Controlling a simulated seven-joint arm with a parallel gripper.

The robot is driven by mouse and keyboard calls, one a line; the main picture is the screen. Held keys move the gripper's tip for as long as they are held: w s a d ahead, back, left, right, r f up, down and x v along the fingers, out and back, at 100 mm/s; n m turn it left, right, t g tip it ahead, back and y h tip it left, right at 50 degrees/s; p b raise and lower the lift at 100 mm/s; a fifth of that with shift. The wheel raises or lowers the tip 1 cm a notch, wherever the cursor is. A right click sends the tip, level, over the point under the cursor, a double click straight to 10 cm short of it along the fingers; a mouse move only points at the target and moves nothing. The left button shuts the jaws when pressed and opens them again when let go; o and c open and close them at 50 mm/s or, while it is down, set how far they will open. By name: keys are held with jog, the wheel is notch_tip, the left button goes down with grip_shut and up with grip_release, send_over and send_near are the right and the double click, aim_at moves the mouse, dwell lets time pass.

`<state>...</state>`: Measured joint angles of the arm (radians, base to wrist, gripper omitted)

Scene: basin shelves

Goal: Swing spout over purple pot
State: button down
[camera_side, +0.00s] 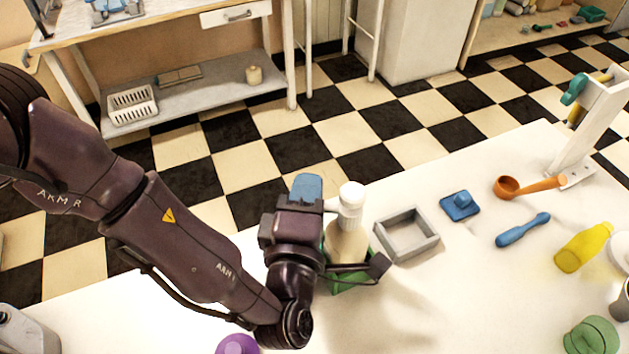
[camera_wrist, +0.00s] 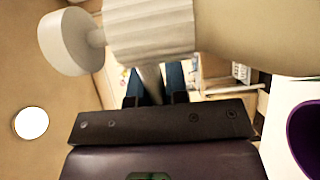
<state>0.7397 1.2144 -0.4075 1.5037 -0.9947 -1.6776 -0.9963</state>
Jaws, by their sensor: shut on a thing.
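A cream pump bottle (camera_side: 347,240) with a white ribbed collar and round knob stands upright in a green holder (camera_side: 352,284). Its bottle body (camera_wrist: 265,35) and collar (camera_wrist: 150,30) fill the top of the wrist view. The short pale spout (camera_side: 331,205) points left from the head. My gripper (camera_side: 307,187) is shut on the spout (camera_wrist: 150,78), with blue fingertips on both sides of it. The purple pot (camera_side: 237,345) is at the bottom edge of the side view, left of the bottle and partly cut off. It also shows at the wrist view's right edge (camera_wrist: 308,140).
Right of the bottle are a grey square tray (camera_side: 407,236), a blue block (camera_side: 460,206), a blue tool (camera_side: 523,230), an orange ladle (camera_side: 530,187) and a yellow bottle (camera_side: 584,247).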

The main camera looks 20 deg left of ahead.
jog(key=n+y, duration=0.1)
jog(key=s+n+g+y, duration=0.1)
jog(key=y, duration=0.1)
jog(key=s+n+g+y, duration=0.1)
jog(key=y, duration=0.1)
jog(key=shift+d, duration=0.15)
jog(key=shift+s+d+n+g+y, duration=0.1)
jog(key=shift+s+n+g+y, duration=0.2)
jog(key=shift+n+g+y, duration=0.4)
jog(key=shift+s+d+n+g+y, duration=0.1)
jog(key=shift+s+n+g+y, duration=0.15)
jog(key=shift+n+g+y, duration=0.45)
jog(key=shift+y, duration=0.4)
jog(key=c, duration=1.1)
grip_release()
jog(key=s+d+r, duration=0.3)
jog(key=r, duration=0.4)
jog(key=shift+s+d, duration=0.25)
jog(key=shift+s, duration=0.1)
